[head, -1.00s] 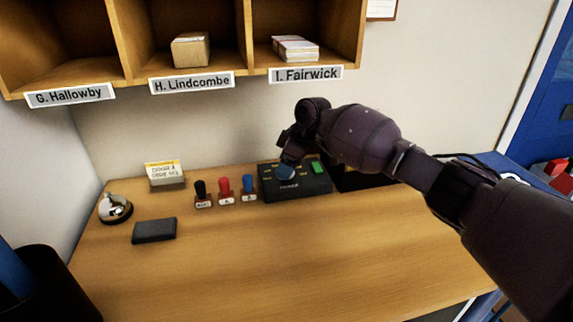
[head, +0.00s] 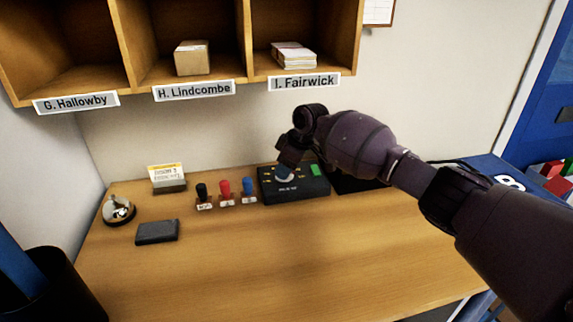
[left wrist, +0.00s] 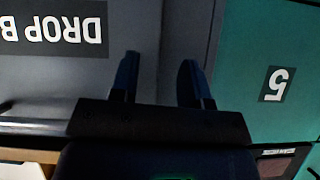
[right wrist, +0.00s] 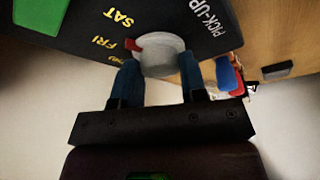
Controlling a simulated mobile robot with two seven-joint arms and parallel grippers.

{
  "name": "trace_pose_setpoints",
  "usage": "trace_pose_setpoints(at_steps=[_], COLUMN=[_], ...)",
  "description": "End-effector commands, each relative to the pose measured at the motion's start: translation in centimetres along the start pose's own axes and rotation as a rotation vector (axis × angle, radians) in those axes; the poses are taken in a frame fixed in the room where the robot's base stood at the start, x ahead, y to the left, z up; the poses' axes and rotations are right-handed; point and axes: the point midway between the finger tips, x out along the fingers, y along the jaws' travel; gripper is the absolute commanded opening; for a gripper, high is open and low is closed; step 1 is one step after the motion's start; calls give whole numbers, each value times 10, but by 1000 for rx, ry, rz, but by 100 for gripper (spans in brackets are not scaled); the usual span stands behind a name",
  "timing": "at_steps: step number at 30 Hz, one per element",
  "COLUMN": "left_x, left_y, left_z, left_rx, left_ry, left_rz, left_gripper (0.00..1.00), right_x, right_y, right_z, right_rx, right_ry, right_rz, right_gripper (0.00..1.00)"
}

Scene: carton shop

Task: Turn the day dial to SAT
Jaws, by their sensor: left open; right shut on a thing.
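The day dial (right wrist: 168,52) is a round pale grey knob with a red pointer. It sits on a black control box (head: 310,190) on the counter. In the right wrist view the pointer lies by the yellow FRI label (right wrist: 103,43), with the SAT label (right wrist: 123,18) beside it. My right gripper (right wrist: 160,70) is shut on the dial, its blue fingers on either side; in the head view it reaches down onto the box (head: 285,173). My left gripper (left wrist: 160,78) is open and empty, seen only in the left wrist view.
A green button (head: 315,170) is on the box. Black, red and blue stamps (head: 225,190) stand left of it. A bell (head: 119,210), a dark pad (head: 157,232) and a small calendar (head: 167,178) are further left. Pigeonholes hang above. The front counter is clear.

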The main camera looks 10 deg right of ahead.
Motion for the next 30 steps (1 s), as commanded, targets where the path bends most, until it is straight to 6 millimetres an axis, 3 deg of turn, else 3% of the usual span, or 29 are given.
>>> trace_pose_setpoints(at_steps=[1,10,15,21,30], left_x=[-5,-25,-35,-41,-44], left_y=[-2,-7,-8,-10,-10], left_z=[-9,-20,-44,-66,-79], left_rx=[-1,-8,-10,-9,-8], left_ry=[9,1,23,43,53], left_rz=[-2,-12,-13,-13,-12], left_gripper=[43,43,43,43,43], right_x=[-6,-6,-5,-2,2], right_y=[-2,-3,-4,-4,-4], right_z=[-2,-3,-2,-1,1], right_rx=[30,255,370,471,544], right_ry=[2,0,-1,-3,-7], right_rz=[14,105,151,192,219], right_gripper=[16,16,16,16,17])
